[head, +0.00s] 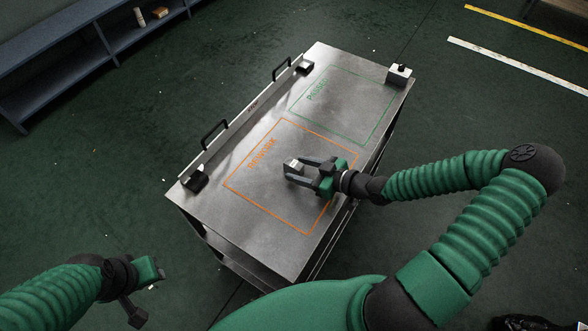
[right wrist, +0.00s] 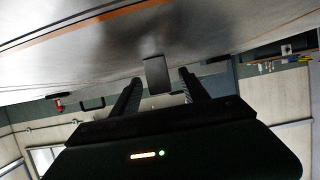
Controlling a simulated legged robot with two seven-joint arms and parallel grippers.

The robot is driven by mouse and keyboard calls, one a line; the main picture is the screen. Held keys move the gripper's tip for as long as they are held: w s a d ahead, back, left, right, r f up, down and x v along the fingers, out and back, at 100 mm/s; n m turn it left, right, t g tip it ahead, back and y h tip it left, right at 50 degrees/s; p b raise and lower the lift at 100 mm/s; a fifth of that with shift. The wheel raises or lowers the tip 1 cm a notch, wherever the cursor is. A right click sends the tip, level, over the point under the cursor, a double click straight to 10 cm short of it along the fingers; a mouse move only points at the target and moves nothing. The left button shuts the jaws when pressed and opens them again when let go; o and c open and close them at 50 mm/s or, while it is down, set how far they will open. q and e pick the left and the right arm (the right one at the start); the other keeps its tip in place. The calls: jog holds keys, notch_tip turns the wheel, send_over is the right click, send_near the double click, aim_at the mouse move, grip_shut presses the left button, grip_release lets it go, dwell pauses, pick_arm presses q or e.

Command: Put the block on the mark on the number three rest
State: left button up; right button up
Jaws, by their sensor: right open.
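A small block (head: 293,163) with a pale top is on the metal table (head: 225,205), inside the orange outline. In the right wrist view the block (right wrist: 156,75) looks dark grey and shows between the two fingers, near their tips, with gaps at its sides. My right gripper (head: 301,172) is open around it, low over the table. My left gripper (head: 147,290) is off the table at the lower left, and its jaw state is unclear. I cannot make out a rest numbered three or its mark.
A green outline (head: 345,105) marks the table's far half, which is clear. A raised bar with two black handles (head: 213,132) runs along the left edge. A small grey box (head: 399,74) stands at the far right corner. A blue shelf (head: 70,50) is at the upper left.

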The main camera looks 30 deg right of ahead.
jog(key=x, duration=0.2)
jog(key=shift+w+a+f, duration=0.1)
jog(key=shift+w+f, duration=0.15)
jog(key=shift+w, duration=0.1)
jog(key=shift+s, duration=0.1)
jog(key=c, duration=0.4)
grip_shut()
jog(key=shift+r, duration=0.1)
dwell(0.4)
